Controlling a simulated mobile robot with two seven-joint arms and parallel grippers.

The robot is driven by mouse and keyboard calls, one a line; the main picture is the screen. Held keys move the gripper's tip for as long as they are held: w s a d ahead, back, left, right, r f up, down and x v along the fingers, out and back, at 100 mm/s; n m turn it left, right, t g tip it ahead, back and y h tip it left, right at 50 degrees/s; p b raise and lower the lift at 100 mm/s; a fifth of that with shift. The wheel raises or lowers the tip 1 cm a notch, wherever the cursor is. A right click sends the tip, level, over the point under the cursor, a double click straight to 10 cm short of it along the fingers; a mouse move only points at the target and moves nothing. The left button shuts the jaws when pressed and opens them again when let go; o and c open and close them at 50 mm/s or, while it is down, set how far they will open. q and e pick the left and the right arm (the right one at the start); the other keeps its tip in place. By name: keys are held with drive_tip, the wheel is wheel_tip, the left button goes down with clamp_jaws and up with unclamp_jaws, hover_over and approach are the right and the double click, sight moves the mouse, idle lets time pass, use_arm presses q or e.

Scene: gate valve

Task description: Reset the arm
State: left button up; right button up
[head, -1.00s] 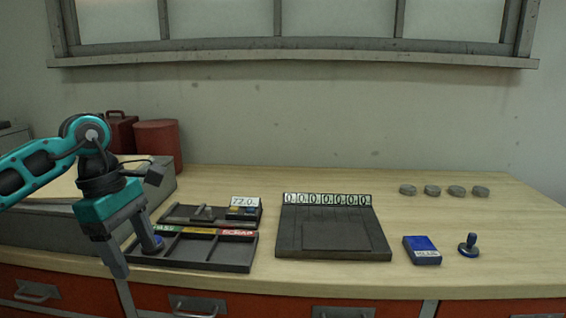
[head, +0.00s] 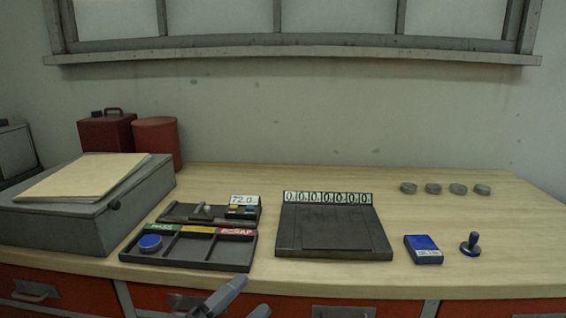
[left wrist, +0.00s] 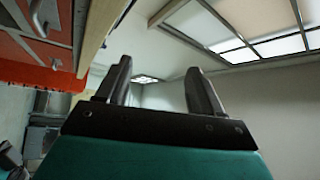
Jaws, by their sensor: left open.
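My left gripper (head: 243,300) is low at the bottom edge of the head view, in front of the bench and below its top. Its two fingers are apart with nothing between them. In the left wrist view the open fingers (left wrist: 160,88) point away from the bench top, toward the wall and window side. My right gripper is in neither view.
On the bench are a sorting tray (head: 205,266) with a blue round piece (head: 150,243) in its left compartment, a dark counter plate (head: 332,247), a blue box (head: 423,250), a blue stamp (head: 470,245) and several grey discs (head: 433,188). A grey case (head: 60,228) stands left.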

use_arm(q)
drive_tip(key=s+a+f+n+g+y, duration=0.1)
drive_tip(key=s+a+f+n+y, duration=0.2)
drive_tip(key=f+n, duration=0.3)
drive_tip(key=s+a+f+n+g+y, duration=0.2)
drive_tip(key=s+a+f+n+y, duration=0.2)
drive_tip(key=f, duration=0.6)
drive_tip(key=s+a+f+n+g+y, duration=0.1)
drive_tip(key=s+a+f+n+y, duration=0.3)
drive_tip(key=n, duration=0.6)
drive_tip(key=s+f+y, duration=0.2)
drive_tip(key=s+f, duration=0.1)
drive_tip(key=f, duration=0.1)
drive_tip(key=shift+s+a+g, duration=0.2)
drive_tip(key=shift+g, duration=0.2)
